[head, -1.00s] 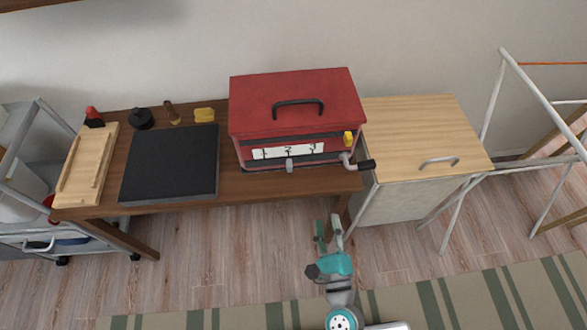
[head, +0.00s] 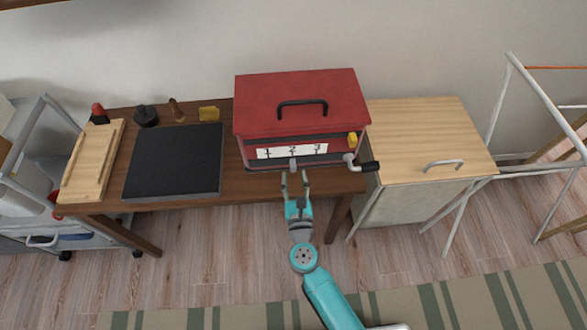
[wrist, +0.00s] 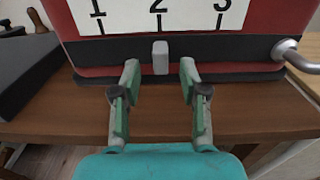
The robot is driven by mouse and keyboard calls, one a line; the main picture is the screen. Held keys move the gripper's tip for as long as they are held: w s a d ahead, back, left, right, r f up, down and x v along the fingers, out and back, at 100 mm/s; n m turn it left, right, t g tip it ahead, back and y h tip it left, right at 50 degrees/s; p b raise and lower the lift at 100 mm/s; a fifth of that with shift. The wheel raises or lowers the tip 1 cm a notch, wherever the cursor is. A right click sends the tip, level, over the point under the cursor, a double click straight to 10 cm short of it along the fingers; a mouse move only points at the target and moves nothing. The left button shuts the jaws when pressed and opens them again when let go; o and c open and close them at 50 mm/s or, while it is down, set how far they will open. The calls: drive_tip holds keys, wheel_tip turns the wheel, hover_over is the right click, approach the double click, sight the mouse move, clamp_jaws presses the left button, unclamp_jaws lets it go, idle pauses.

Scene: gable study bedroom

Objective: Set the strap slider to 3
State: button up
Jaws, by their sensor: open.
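The red box (head: 300,103) stands on the wooden table, with a white scale (wrist: 160,12) marked 1, 2 and 3 on its front. The grey strap slider (wrist: 160,57) sits on the black strap under the 2; it also shows in the head view (head: 293,165). My gripper (wrist: 159,72) is open, with one finger on each side of the slider and clear gaps between. The slider stands just beyond the fingertips, and they do not appear to touch it. In the head view my gripper (head: 294,174) points at the box front from the near side.
A crank handle (head: 362,164) sticks out at the box's lower right. A yellow part (head: 352,139) is above it. A dark pad (head: 174,161) lies on the table to the left. A wooden-topped cabinet (head: 425,140) stands to the right.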

sight(294, 170)
drive_tip(key=shift+w, duration=1.75)
clamp_jaws()
